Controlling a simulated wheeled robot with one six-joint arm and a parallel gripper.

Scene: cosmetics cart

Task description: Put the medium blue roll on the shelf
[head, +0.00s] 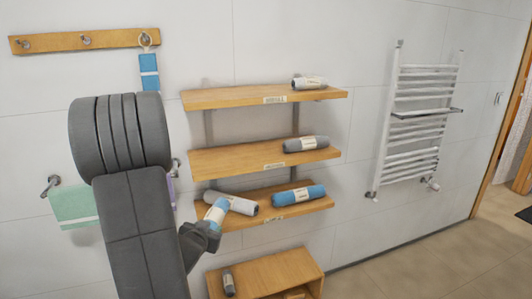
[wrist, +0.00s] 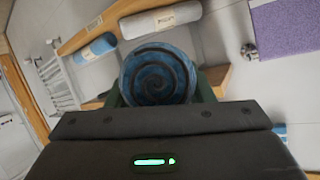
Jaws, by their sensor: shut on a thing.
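My gripper (head: 207,228) is shut on a blue roll with a pale paper band (head: 217,211). In the head view the roll is tilted and overlaps the left end of the lowest wall shelf. I cannot tell whether it touches the shelf or the grey roll behind. In the wrist view the held roll (wrist: 158,75) shows its spiral end between the fingers. The lowest shelf (head: 262,215) bears a light grey roll (head: 238,204) at left and another blue roll (head: 299,196) at right.
The middle shelf (head: 225,158) holds a dark grey roll (head: 306,144), the top shelf (head: 220,97) a grey-and-white one (head: 309,83). A wooden cabinet (head: 262,273) with a small dark roll (head: 229,284) stands below. A towel rail (head: 415,120) is at right; towels hang at left.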

